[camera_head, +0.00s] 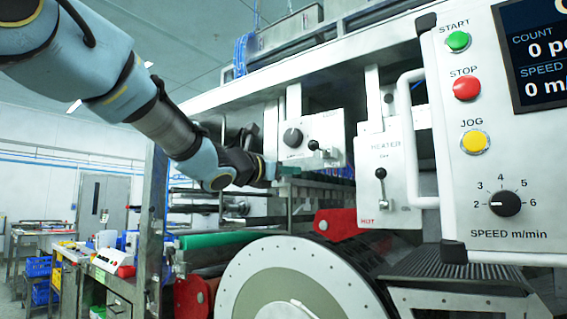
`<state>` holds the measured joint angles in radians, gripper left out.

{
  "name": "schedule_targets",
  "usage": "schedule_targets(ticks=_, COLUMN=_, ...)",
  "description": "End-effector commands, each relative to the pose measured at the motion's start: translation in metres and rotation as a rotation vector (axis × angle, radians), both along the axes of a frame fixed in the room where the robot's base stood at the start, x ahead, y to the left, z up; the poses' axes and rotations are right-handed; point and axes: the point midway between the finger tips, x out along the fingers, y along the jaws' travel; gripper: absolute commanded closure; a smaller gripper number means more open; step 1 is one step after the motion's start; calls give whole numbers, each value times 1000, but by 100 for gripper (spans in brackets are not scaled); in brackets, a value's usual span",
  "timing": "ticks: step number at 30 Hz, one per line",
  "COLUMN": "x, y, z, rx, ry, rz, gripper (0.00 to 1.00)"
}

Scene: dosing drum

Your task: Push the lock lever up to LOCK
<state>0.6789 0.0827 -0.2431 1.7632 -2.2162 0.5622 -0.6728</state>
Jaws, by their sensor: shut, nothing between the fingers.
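A white control box (335,130) hangs in the middle of the view. Faint lettering sits at the box's top right corner, too small to read surely. The lever's knob stands above a short stem near the lower middle of the box. My gripper (272,171) is at the end of the blue and grey arm, left of and a little below the box, apart from the lever in the picture. It is shut and empty; its fingertips are small and partly hard to make out.
A heater panel (367,190) with its own lever (381,174) stands right of the box. A white handle (408,140) and a button panel (480,200) are further right. A large round drum (250,285) and red brackets (340,223) lie below.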

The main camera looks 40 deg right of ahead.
Motion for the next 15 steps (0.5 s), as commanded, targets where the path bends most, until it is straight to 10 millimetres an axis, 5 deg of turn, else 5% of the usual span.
schedule_targets(ticks=7, x=10, y=-52, z=9, rx=1, ry=3, rz=-2, gripper=100)
schedule_targets(ticks=15, x=5, y=-53, z=40, rx=0, ry=-1, rz=0, gripper=100)
